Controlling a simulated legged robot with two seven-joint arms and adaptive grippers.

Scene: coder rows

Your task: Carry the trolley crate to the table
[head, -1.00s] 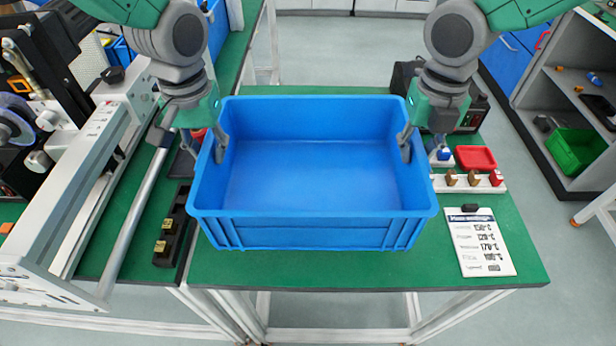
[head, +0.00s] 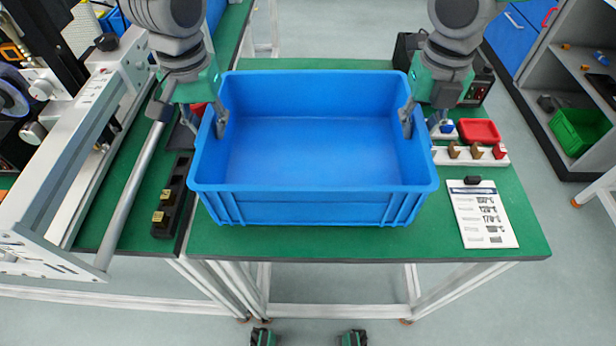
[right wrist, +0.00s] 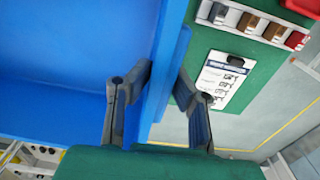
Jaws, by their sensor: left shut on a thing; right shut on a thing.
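The big blue crate (head: 312,207) is empty and upright, over the green-topped table (head: 480,246). Whether its base touches the table top I cannot tell. My left gripper (head: 217,122) is shut on the crate's left wall. My right gripper (head: 406,118) is shut on its right wall. In the right wrist view the fingers of my right gripper (right wrist: 160,90) straddle the crate's wall (right wrist: 168,60), one inside and one outside. The crate hides the middle of the table top.
A clipboard sheet (head: 482,212), a red tray (head: 479,131) and a strip of small coloured parts (head: 470,155) lie right of the crate. A black holder (head: 172,200) and a white machine frame (head: 75,150) are at left. The table's front strip is clear.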

